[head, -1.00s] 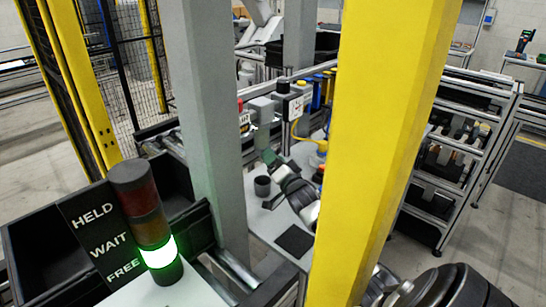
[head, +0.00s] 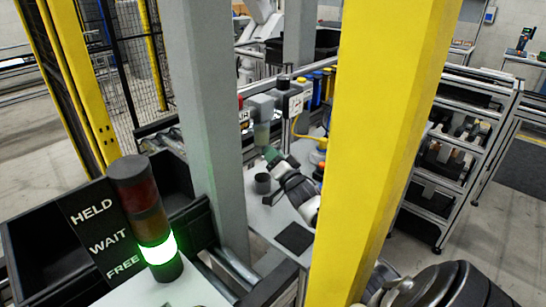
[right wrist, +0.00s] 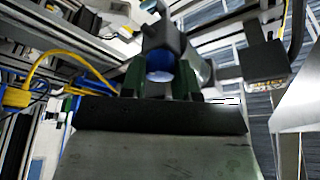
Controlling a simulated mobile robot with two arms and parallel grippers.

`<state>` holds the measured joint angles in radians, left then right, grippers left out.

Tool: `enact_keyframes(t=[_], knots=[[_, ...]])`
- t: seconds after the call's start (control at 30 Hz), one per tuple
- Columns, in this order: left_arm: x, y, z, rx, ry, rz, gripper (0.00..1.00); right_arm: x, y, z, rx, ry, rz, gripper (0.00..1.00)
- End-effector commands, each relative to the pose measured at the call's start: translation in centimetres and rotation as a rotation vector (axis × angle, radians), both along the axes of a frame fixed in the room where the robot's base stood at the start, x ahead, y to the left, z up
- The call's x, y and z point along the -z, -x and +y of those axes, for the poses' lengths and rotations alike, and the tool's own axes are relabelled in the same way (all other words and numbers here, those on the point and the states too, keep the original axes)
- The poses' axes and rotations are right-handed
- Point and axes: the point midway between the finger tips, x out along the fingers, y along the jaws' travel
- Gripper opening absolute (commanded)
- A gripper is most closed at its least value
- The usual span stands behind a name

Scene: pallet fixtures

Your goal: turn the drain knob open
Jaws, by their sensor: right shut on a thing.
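A filter unit with a grey box top (head: 262,104) and a hanging grey-green bowl (head: 262,132) stands beyond the grey post in the head view. My right gripper (head: 269,154) reaches up from the lower right to the bowl's underside. In the right wrist view its two dark green fingers (right wrist: 163,82) stand on either side of a dark part with a blue round face, seemingly the drain knob (right wrist: 160,66). The gripper is shut on it. In the head view the fingers hide the knob, so its turn cannot be read. My left gripper is not in view.
A dark cup (head: 262,183) stands on the bench below the bowl, near a black pad (head: 294,238). A yellow post (head: 375,150) and a grey post (head: 212,120) partly block the view. The signal tower (head: 147,220) glows green at FREE.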

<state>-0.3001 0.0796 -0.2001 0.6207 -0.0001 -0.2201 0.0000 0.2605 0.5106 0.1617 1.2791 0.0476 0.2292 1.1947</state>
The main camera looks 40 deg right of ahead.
Motion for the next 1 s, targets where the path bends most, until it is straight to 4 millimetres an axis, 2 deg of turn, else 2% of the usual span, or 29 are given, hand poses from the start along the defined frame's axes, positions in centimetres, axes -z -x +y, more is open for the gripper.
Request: enact_keyframes(t=[0.27,1.0], knots=[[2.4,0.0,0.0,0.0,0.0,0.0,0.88,0.6,0.0,-0.1,0.0,0.173,-0.014,0.07],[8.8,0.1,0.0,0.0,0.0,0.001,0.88,0.6,0.0,-0.6,0.0,0.87,-0.072,0.07]])
